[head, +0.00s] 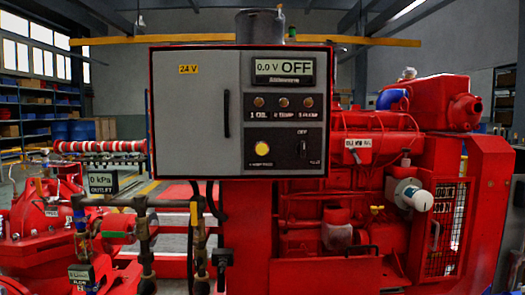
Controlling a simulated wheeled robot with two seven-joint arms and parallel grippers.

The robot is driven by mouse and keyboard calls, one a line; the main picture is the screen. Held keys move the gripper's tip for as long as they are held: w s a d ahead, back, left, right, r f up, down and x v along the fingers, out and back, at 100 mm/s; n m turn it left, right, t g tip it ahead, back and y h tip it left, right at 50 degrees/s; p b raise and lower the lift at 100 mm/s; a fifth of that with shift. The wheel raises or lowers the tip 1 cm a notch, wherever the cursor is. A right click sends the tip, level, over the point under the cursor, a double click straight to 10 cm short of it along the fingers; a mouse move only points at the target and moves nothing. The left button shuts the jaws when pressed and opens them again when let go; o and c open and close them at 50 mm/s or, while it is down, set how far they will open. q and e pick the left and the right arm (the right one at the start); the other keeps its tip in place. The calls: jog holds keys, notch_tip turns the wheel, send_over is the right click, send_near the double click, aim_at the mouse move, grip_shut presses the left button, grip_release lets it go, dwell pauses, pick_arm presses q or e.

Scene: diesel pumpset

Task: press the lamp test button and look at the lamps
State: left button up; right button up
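The control panel (242,112) faces me near the middle of the view, a grey cabinet with a red edge. On its right half, a yellow round button (261,147) sits at the lower left of a black plate; its small label is too blurred to read surely. Above it are three small amber-brown lamps, the left lamp (258,102), the middle lamp (283,102) and the right lamp (308,102), with numbered labels below. They look dull, with no clear glow. Neither of my grippers is in view, and nothing covers the button or lamps.
A display (283,68) above the lamps reads 0.0 V OFF. A switch (303,147) is right of the button. A dark door handle (227,114) stands out on the left half. The red engine (375,150) is at right; the red pump (38,225) and pipes are at left.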

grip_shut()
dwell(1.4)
